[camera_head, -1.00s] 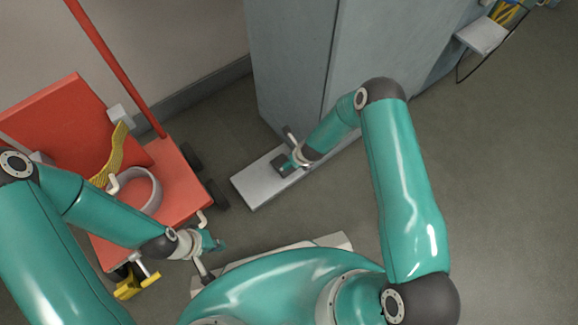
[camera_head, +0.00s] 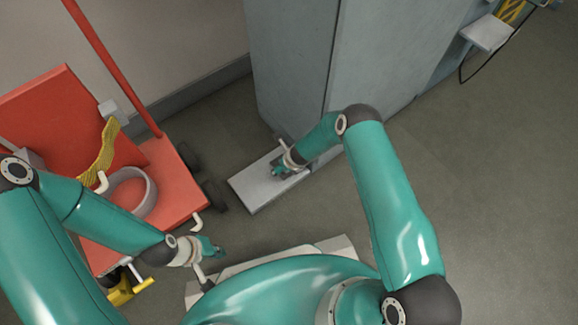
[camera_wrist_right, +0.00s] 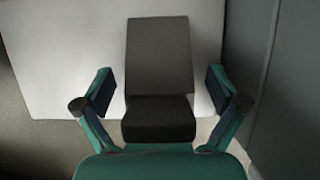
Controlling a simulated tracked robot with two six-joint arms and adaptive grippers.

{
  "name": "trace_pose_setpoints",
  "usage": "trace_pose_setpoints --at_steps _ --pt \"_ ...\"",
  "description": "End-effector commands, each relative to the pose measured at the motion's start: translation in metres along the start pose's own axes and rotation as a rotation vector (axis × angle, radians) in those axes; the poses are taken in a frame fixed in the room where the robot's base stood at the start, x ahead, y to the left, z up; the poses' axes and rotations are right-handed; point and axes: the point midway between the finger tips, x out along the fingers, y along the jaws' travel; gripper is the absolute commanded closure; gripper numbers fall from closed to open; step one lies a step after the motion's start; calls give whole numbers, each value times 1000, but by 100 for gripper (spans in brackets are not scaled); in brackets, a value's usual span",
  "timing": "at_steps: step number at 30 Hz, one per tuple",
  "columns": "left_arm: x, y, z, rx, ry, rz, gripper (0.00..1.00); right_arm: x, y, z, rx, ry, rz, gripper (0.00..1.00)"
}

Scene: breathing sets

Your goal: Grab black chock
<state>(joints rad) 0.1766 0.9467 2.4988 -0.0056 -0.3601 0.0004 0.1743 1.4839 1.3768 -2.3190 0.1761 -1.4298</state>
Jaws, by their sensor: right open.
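The black chock (camera_wrist_right: 160,62) is a dark wedge-like block on a pale grey slab (camera_head: 255,195) at the foot of the grey cabinet. In the right wrist view it lies between the two fingers of my right gripper (camera_wrist_right: 160,88), which is open, with a gap on each side of the block. In the head view my right gripper (camera_head: 279,172) is low over the slab and largely hides the chock. My left gripper (camera_head: 213,250) hangs near the red trolley, and its fingers are too small to judge.
The grey cabinet (camera_head: 291,70) stands close behind my right gripper. A red trolley (camera_head: 178,180) at the left carries a pale ring (camera_head: 150,190) and a yellow curved piece (camera_head: 103,155). A yellow part (camera_head: 122,292) is low by the trolley. The floor at the right is clear.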

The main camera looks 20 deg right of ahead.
Motion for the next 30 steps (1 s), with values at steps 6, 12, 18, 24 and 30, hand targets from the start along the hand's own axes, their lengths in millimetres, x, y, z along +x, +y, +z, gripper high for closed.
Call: trace_pose_setpoints --at_steps 6,12,18,24,30 --pt "-1 0 0 0 0 0 100 -1 0 0 0 0 0 21" --pt "0 0 0 0 0 0 100 -1 -1 0 1 0 -1 54" --pt "0 0 0 0 0 0 100 -1 -1 0 2 0 -2 81" --pt "-1 0 0 0 0 0 100 -1 -2 0 2 -1 -2 81" --pt "-3 1 0 0 0 0 100 -6 -1 3 1 -2 -2 81"
